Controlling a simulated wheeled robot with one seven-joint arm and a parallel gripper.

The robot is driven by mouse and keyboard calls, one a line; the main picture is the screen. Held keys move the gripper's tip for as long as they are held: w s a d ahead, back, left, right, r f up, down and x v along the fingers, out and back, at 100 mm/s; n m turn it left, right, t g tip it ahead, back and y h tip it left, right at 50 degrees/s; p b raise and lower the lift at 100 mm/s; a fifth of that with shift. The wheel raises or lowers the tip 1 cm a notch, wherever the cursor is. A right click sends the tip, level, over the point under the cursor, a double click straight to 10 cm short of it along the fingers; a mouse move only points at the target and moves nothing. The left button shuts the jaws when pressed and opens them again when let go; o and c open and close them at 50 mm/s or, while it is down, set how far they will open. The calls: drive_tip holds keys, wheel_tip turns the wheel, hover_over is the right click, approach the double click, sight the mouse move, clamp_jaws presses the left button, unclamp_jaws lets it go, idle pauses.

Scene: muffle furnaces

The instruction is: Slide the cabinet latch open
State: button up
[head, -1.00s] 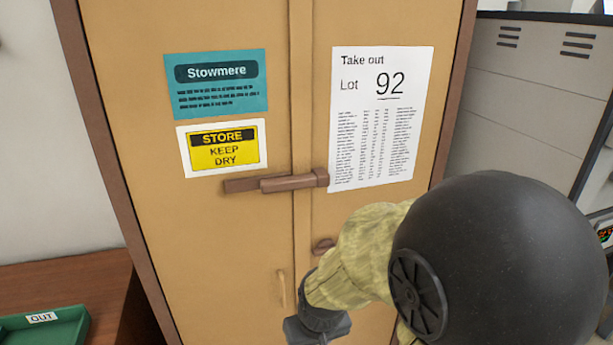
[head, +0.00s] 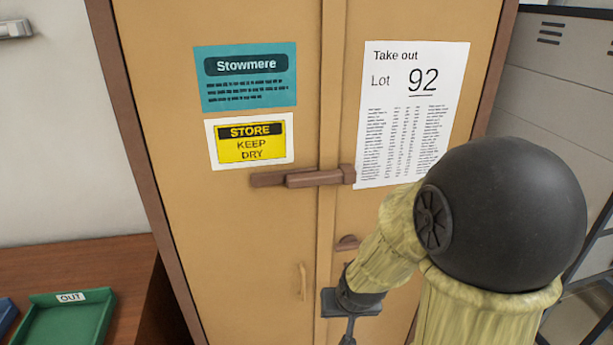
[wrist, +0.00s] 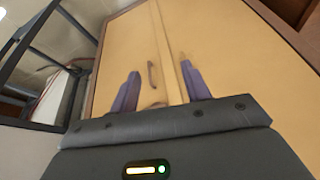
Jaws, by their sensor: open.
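The cabinet (head: 220,215) is tan with a brown frame and two shut doors. Its brown latch bar (head: 315,178) lies level across the door seam, with an end block on the right door and a longer stretch over the left door. My gripper (head: 348,330) is in front of the doors, well below the latch, partly cut off by the frame's bottom edge. In the wrist view, my gripper (wrist: 160,90) has its two purple fingers apart with nothing between them, facing the tan doors (wrist: 125,50). I cannot make out the latch in that view.
A small brown knob (head: 348,243) and a thin pale handle (head: 302,282) sit on the doors below the latch. A brown table (head: 75,258) with a green OUT tray (head: 70,320) stands at left. Grey lockers (head: 560,80) stand at right.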

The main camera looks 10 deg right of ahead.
drive_tip(key=w+d+r+m+t+y+p, duration=0.1)
drive_tip(key=w+m+t+p, duration=0.15)
drive_tip(key=w, duration=0.25)
drive_tip(key=m+t+y+p, duration=0.4)
drive_tip(key=m+t+y, duration=0.2)
drive_tip(key=m+t, duration=0.35)
approach(310, 183)
drive_tip(key=v, duration=0.6)
drive_tip(key=shift+w+f, duration=0.1)
drive_tip(key=shift+f, duration=0.05)
drive_tip(key=shift+w+a+n, duration=0.1)
drive_tip(key=shift+w+n, duration=0.05)
drive_tip(key=shift+n, duration=0.15)
drive_tip(key=p+x, duration=0.4)
drive_tip(key=x, duration=1.2)
drive_tip(key=shift+w+a+r, duration=0.1)
drive_tip(key=shift+r, duration=0.1)
drive_tip(key=shift+w+a+f, duration=0.1)
drive_tip(key=shift+w+a, duration=0.05)
drive_tip(key=shift+w, duration=0.25)
drive_tip(key=shift+c, duration=0.2)
